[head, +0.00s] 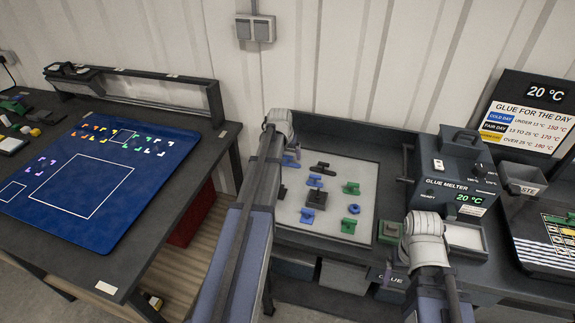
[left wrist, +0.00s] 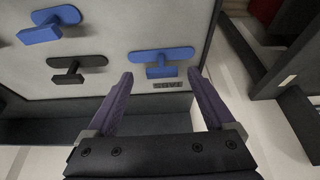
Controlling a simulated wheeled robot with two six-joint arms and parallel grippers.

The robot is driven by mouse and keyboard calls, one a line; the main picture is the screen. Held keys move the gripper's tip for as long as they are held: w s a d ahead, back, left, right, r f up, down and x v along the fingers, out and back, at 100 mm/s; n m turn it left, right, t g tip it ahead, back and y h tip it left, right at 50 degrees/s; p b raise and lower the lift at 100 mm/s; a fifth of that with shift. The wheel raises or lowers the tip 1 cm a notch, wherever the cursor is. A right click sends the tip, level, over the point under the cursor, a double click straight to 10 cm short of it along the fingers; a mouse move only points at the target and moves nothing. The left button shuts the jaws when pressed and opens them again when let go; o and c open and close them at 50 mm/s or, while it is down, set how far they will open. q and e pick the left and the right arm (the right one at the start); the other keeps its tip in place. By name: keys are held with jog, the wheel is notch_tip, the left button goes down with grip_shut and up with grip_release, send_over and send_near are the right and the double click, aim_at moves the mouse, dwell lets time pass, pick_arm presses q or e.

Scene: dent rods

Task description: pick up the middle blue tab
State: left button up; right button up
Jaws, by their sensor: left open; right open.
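In the left wrist view, a blue tab (left wrist: 163,62) lies between and just beyond the fingers of my left gripper (left wrist: 162,82), which is open and empty. It looks like the back-left one. Another blue tab, probably the middle one (left wrist: 48,24), is at the upper left, off to the side of the fingers. My right arm shows in the head view, but its fingers are hidden.
A black tab (head: 322,168) lies beside the middle blue tab and shows in the wrist view (left wrist: 76,66). A black block (head: 316,198), green tabs (head: 351,188) and a blue nut-like piece (head: 354,209) share the tray. The glue melter (head: 455,172) stands to the right.

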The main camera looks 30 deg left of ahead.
aim_at(287, 156)
pick_arm(q)
jog(key=b+x, duration=0.2)
jog(key=x, duration=0.1)
jog(key=shift+w+a+f, duration=0.15)
jog(key=shift+a+f, duration=0.05)
jog(key=shift+f, duration=0.1)
jog(key=shift+r, duration=0.1)
grip_shut()
dwell(0.3)
